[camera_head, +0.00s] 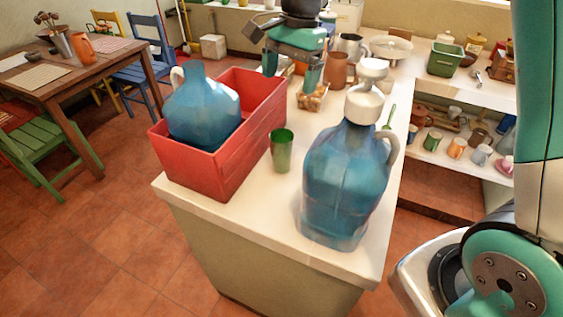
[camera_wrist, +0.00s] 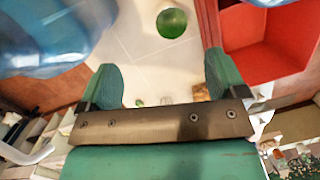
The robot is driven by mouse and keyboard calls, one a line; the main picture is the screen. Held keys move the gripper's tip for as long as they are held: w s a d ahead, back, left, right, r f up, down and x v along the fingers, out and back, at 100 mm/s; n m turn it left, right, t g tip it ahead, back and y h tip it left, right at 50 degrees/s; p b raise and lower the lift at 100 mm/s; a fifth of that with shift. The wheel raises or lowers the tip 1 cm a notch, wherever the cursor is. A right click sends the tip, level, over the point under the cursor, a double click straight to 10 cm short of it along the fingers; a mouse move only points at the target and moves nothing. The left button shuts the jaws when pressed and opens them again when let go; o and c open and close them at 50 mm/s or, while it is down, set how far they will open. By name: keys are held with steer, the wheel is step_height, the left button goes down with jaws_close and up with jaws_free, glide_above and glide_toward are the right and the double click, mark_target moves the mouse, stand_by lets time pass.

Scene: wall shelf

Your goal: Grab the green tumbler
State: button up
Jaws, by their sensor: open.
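The green tumbler (camera_head: 281,152) stands upright on the white counter, between the red crate and a large blue jug. In the wrist view the green tumbler (camera_wrist: 171,23) shows near the top, beyond the fingertips and between them in line. My gripper (camera_head: 291,78) is above the counter, farther back than the tumbler. In the wrist view my gripper (camera_wrist: 162,68) has its two teal fingers spread apart with nothing between them.
A red crate (camera_head: 225,168) holding a blue jug (camera_head: 203,110) stands left of the tumbler. Another blue jug (camera_head: 345,190) stands close on its right. A copper pitcher (camera_head: 339,70) and small items sit behind. Bare counter (camera_head: 262,207) lies in front.

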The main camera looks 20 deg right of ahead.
steer(key=w+d+f+m, duration=0.1)
steer(key=w+f+m, duration=0.2)
steer(key=p, duration=0.2)
glide_above(282, 152)
steer(key=w+d, duration=0.1)
steer(key=w, duration=0.2)
step_height(282, 152, down, 11)
steer(key=shift+s+a+f+p, duration=0.1)
steer(key=shift+f+p, duration=0.55)
steer(key=shift+f, duration=0.75)
steer(key=shift+s+a+f+p, duration=0.1)
steer(key=shift+f+p, duration=0.55)
steer(key=shift+f, duration=0.75)
steer(key=c, duration=1)
steer(key=shift+c, duration=0.4)
steer(key=shift+r, duration=0.15)
